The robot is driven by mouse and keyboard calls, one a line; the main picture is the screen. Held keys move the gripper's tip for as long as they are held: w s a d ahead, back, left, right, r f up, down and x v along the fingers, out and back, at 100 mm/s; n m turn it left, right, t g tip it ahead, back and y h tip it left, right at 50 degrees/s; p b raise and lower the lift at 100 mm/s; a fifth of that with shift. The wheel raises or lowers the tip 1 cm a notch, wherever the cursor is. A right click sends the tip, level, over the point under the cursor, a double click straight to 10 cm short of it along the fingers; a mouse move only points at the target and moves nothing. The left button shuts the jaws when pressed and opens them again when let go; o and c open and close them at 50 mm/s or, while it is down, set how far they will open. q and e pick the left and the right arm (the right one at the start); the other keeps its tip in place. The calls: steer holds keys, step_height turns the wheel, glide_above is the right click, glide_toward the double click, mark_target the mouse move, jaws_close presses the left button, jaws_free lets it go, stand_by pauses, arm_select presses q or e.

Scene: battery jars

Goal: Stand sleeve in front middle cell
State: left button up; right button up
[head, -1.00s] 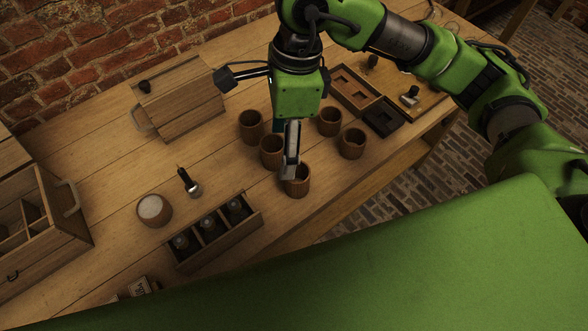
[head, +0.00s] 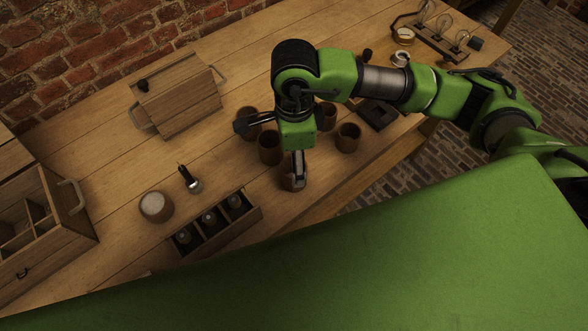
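Several brown round jars stand on the wooden bench, in what looks like two rows. The front jar (head: 287,184) is partly covered by my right gripper (head: 299,183), which points down with its fingertips at or inside the mouth. Other jars stand behind it (head: 269,148) and to its right (head: 348,138); one more is at the back left (head: 247,128) and one at the back right (head: 328,117). I cannot make out a sleeve, and whether the fingers hold anything is hidden. My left gripper is out of view.
A three-compartment wooden box (head: 250,218) with small bottles stands front left of the jars. A white-topped pot (head: 156,207) and a dark-handled tool (head: 189,179) lie left. A handled wooden case (head: 178,95) stands behind. Bulbs on a stand (head: 444,38) are far right.

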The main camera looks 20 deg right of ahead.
steer(key=shift+f, duration=1.35)
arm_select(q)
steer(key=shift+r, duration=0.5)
arm_select(e)
steer(key=c, duration=0.9)
steer(key=shift+r, duration=0.15)
arm_select(q)
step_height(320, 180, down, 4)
steer(key=b, duration=0.3)
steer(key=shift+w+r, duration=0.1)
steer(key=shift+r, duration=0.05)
arm_select(e)
steer(key=s+a+r, duration=0.4)
steer(key=s+r, duration=0.8)
steer(key=s, duration=0.1)
steer(key=shift+s+r, duration=0.3)
steer(key=shift+r, duration=0.1)
